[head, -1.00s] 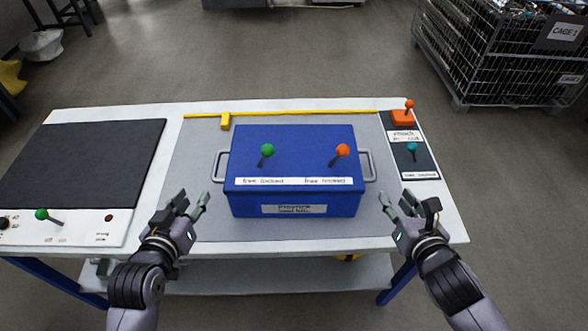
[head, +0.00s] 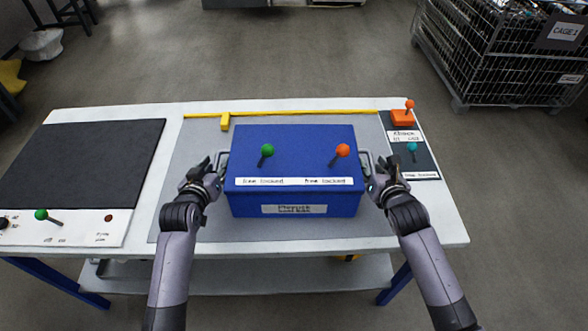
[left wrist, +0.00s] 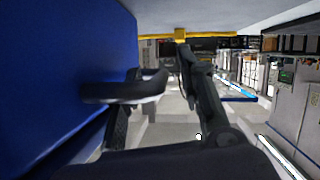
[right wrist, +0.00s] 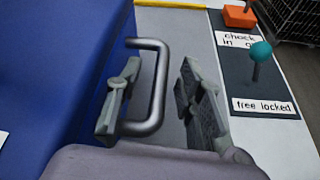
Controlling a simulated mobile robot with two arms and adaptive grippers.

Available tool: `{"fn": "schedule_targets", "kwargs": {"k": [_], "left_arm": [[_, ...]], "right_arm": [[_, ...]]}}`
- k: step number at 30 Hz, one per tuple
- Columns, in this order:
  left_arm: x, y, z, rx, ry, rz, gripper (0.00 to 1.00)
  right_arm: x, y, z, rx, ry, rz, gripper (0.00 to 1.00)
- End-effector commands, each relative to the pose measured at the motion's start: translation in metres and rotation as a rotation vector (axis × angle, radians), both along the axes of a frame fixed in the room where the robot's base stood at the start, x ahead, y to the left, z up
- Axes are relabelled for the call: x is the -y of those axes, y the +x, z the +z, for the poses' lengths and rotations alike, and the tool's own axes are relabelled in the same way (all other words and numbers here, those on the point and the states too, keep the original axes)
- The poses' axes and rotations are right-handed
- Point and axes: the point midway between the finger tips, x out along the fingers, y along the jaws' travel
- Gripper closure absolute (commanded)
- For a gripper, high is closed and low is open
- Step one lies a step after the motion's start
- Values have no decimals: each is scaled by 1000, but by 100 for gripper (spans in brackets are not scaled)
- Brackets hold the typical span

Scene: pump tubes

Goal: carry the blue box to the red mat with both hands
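The blue box (head: 292,200) stands on a grey mat in the middle of the table, with a grey handle on each side. My left gripper (head: 212,165) is at the box's left handle (left wrist: 125,90); its fingers are apart, one on the box side of the bar and one outside. My right gripper (head: 380,166) is at the right handle (right wrist: 158,90), fingers apart on either side of the bar. Neither gripper is visibly closed on its handle. The lid carries a green-knobbed lever (head: 267,151) and an orange-knobbed lever (head: 342,151). No red mat shows.
A dark panel (head: 80,165) covers the table's left part. A yellow strip (head: 300,113) runs behind the box. An orange block with a lever (head: 403,118) and a teal-knobbed lever (head: 412,147) stand at the right. A wire cage (head: 490,60) is on the floor behind.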

Motion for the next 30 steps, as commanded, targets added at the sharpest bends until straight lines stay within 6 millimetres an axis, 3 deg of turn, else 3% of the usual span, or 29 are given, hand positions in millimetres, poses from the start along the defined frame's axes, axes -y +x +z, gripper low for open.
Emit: {"fn": "schedule_targets", "kwargs": {"k": [13, 30], "left_arm": [[1, 8, -3, 1, 0, 0, 65], [1, 8, -3, 0, 0, 0, 100]], "right_arm": [[-1, 8, -3, 0, 0, 0, 65], [-1, 8, -4, -1, 0, 0, 100]]}}
